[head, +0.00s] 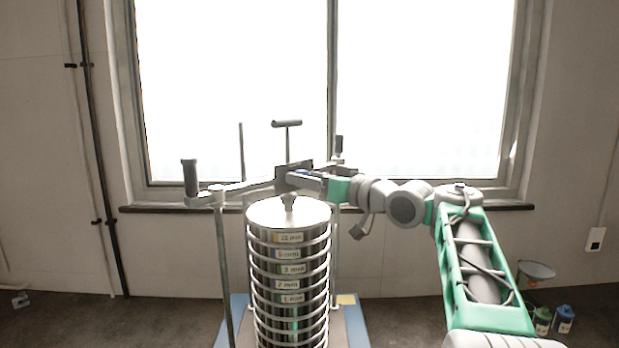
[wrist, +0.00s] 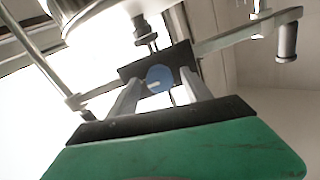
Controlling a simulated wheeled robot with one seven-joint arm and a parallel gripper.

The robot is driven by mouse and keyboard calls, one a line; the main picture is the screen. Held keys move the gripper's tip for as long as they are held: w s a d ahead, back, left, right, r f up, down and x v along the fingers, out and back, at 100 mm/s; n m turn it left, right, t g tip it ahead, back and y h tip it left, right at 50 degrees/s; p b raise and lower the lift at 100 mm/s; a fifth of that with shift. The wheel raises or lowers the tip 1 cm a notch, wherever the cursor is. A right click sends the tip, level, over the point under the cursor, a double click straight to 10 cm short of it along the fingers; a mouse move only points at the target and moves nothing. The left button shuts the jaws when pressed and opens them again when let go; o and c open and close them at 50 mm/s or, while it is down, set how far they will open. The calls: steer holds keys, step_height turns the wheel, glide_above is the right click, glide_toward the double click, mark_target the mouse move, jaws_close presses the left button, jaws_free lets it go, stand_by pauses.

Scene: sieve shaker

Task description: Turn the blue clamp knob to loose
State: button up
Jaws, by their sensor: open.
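The blue clamp knob (wrist: 160,78) is a round disc with a short white mark, set against a dark block (wrist: 131,70) on the clamp bar in the wrist view. My gripper (wrist: 161,84) is open, with one pale finger on each side of the knob. I cannot tell whether either finger touches it. In the head view my gripper (head: 313,180) reaches from the right to the middle of the clamp bar (head: 244,186), above the sieve stack. The knob is mostly hidden there.
The sieve stack (head: 290,285) with labelled rings stands under the clamp bar, its lid (head: 268,213) on top. Upright rods (head: 225,270), end handles (head: 190,178) and a T-handle (head: 287,124) surround my gripper. A bucket (head: 537,270) and bottles (head: 564,318) stand on the floor at right.

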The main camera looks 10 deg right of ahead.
steer(key=shift+c, duration=0.4)
jaws_close()
